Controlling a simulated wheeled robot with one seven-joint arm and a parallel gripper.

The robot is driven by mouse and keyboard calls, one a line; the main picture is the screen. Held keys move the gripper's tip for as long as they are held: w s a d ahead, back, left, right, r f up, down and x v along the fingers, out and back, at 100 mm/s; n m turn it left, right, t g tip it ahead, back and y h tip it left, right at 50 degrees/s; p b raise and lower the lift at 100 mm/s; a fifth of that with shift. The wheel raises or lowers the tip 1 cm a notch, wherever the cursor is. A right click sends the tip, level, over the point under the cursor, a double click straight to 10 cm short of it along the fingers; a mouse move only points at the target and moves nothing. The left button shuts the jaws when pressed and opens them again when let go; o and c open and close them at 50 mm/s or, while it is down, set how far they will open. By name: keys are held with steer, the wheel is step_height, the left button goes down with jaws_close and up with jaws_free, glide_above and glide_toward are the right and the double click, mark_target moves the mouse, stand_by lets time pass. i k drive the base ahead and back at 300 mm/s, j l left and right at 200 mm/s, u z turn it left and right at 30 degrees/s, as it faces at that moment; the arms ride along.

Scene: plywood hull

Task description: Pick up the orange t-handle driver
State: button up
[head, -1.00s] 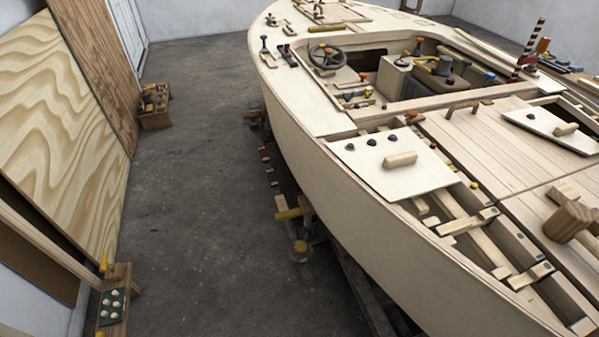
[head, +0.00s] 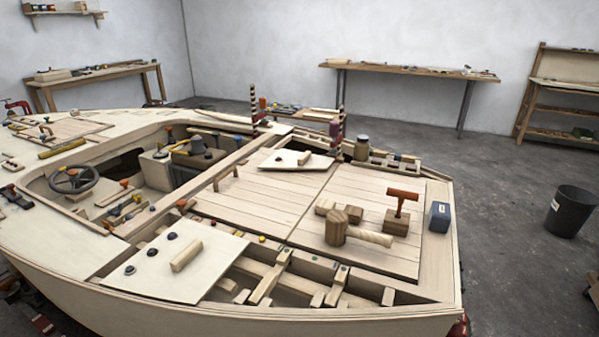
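The orange t-handle driver (head: 402,197) stands upright on the boat's deck near its right end. Its crossbar is at the top and its shaft goes down into or behind a small wooden block (head: 396,222); I cannot tell which. A wooden mallet (head: 338,228) lies just left of it, its handle pointing toward the block. A blue-grey box (head: 439,216) stands to its right. My gripper is not in view.
The plywood hull (head: 300,322) fills the foreground. Open frame bays lie along the near edge of the deck. A dark bin (head: 571,211) stands on the floor at right. Workbenches (head: 410,70) line the back wall. The floor right of the hull is mostly clear.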

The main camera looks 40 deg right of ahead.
mark_target(402, 195)
steer(key=z, duration=1.1)
